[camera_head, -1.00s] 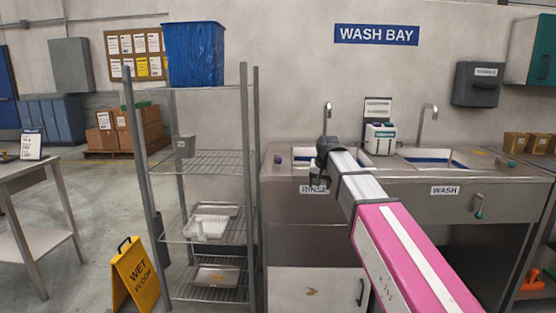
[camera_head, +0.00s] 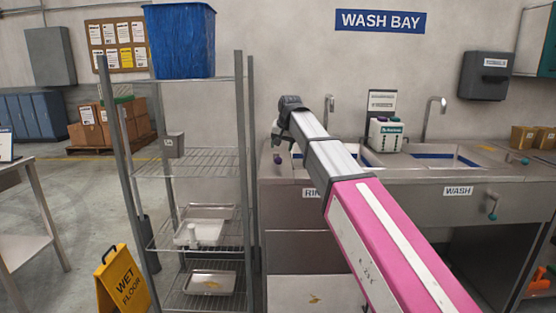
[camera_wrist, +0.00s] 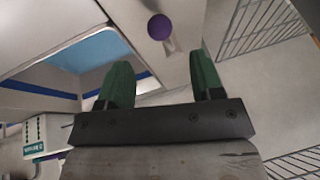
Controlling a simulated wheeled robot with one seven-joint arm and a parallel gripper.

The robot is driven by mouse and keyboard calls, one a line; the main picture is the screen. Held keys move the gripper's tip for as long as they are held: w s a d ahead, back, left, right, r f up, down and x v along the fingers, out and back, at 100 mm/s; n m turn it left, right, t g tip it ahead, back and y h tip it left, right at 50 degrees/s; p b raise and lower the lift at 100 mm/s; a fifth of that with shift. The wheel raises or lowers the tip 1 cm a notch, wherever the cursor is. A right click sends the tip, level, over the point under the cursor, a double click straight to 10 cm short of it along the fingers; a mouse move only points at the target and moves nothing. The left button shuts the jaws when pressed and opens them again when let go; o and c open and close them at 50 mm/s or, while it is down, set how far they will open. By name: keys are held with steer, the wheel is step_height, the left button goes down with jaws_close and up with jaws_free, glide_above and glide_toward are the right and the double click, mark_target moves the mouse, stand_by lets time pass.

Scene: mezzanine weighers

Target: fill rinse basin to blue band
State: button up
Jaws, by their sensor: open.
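In the wrist view the basin (camera_wrist: 95,52) shows a light blue inside and a dark blue band; I cannot tell the water level. A purple knob (camera_wrist: 159,27) stands on the counter beside the basin; it also shows small in the head view (camera_head: 277,158). My gripper (camera_wrist: 160,60) is open and empty, with the knob beyond its green fingertips and apart from them. In the head view my gripper (camera_head: 278,143) hangs above the counter's left end.
The rinse tap (camera_head: 329,108) rises behind my arm. A white dispenser box (camera_head: 385,137) stands between the basins. The wash basin (camera_head: 440,157) and its teal-handled valve (camera_head: 493,206) are to the right. A wire shelf (camera_head: 205,162) stands close on the left, with a wet-floor sign (camera_head: 122,282) before it.

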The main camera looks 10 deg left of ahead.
mark_target(279, 159)
steer(key=x, duration=0.8)
jaws_close()
